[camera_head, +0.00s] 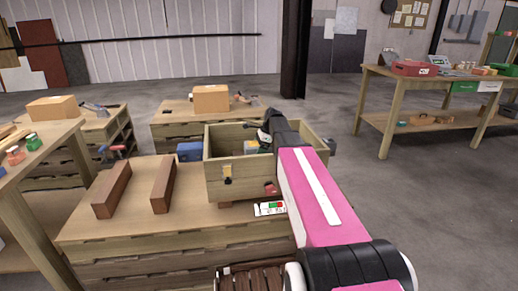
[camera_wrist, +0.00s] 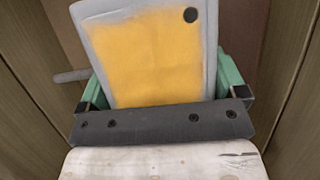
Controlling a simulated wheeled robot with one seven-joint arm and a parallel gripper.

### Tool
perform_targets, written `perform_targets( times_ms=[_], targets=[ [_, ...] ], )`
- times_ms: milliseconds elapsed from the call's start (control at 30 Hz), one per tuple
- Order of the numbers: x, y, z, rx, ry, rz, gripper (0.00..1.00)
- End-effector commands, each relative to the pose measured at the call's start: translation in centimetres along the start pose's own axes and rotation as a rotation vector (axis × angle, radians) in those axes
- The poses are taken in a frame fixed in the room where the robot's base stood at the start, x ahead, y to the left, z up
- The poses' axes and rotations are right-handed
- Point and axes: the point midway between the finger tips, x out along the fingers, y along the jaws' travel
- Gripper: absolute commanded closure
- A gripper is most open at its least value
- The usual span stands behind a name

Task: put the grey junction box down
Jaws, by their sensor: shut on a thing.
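In the wrist view, my gripper (camera_wrist: 160,84) has its green fingers on either side of a grey box with a yellow-orange face and a dark round hole (camera_wrist: 155,55), which I take to be the grey junction box. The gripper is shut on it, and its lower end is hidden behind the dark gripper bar. Wooden walls stand around it in this view. In the head view, my gripper (camera_head: 262,140) reaches into an open wooden crate (camera_head: 240,176) on the workbench. The held box cannot be made out clearly there, and my pink arm covers the crate's right side.
Two brown bars (camera_head: 112,191) (camera_head: 163,184) lie on the bench left of the crate. A blue box (camera_head: 190,151) stands behind its left side. A small white device (camera_head: 270,208) is at the crate's front. Bare bench top lies between and before the bars.

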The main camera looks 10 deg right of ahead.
Motion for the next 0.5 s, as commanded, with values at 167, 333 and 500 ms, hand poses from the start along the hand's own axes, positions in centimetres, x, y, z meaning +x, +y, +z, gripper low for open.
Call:
perform_targets(
  times_ms=[167, 333, 500],
  targets=[
    [0.29, 0.00, -0.10, 0.000, -0.001, -0.001, 0.74],
    [0.33, 0.00, -0.14, 0.000, 0.000, 0.000, 0.00],
    [0.32, 0.00, -0.14, 0.000, 0.000, 0.000, 0.00]
  ],
)
